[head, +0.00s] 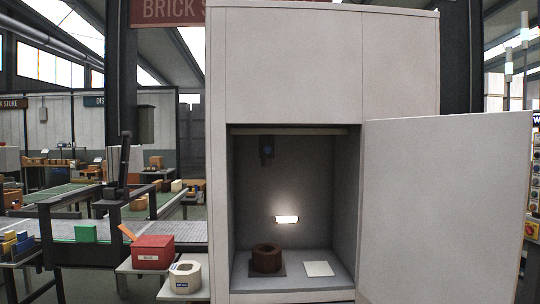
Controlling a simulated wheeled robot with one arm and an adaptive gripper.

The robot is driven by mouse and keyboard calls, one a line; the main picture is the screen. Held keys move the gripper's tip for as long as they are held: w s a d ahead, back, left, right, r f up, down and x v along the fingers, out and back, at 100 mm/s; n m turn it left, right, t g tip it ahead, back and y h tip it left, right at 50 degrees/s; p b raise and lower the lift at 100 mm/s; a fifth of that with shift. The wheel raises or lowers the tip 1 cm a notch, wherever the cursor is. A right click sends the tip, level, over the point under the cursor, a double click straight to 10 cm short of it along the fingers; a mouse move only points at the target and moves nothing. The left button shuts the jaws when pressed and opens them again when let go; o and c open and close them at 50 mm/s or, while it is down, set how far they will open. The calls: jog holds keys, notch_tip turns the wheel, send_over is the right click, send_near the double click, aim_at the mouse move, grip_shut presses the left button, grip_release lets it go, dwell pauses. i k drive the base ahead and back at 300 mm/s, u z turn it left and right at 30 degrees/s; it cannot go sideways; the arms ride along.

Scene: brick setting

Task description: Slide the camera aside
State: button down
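A small dark device (266,150) is mounted high on the back wall inside an open white cabinet (285,60). It may be the camera, but it is too small and shaded to be sure. Below it, a lit lamp (286,219) glows on the back wall. A brown, ring-like brick (267,258) sits on a dark square pad at the cabinet floor's left. A white square plate (319,268) lies flat to its right. My gripper is not in view.
The cabinet door (445,200) stands wide open to the right. A red box (153,251) and a cream hollow block (185,277) sit on low stands left of the cabinet. A conveyor (165,231) with a black post (124,165) is farther left.

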aim_at(266, 141)
jog(key=u, duration=0.3)
jog(key=i, duration=0.75)
jog(key=u, duration=1.85)
jog(key=i, duration=1.05)
jog(key=z, duration=1.45)
